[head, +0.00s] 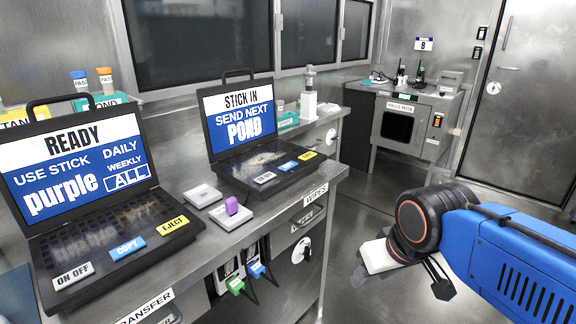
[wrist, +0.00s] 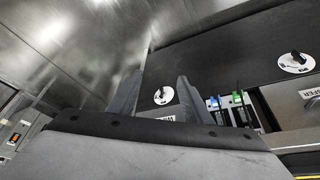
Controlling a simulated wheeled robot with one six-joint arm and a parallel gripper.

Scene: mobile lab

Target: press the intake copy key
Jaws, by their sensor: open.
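Two open black laptop-like consoles stand on the steel bench; I cannot tell which is the intake one. The left console (head: 90,222) reads "READY, USE STICK purple, DAILY WEEKLY ALL". Its blue COPY key (head: 127,248) sits between a white ON OFF key (head: 73,275) and a yellow EJECT key (head: 173,226). The right console (head: 265,165) reads "STICK IN, SEND NEXT POND" and has a similar blue key (head: 288,166), label too small to read. My gripper (wrist: 157,90) is open and empty, off the bench's front right, apart from both consoles; in the head view my wrist partly hides it.
A purple stick (head: 231,205) stands in a small grey block between the consoles. Green (head: 235,286) and blue (head: 257,269) plugs hang at the bench front. A pass box (head: 403,122) stands at the back. The floor between is clear.

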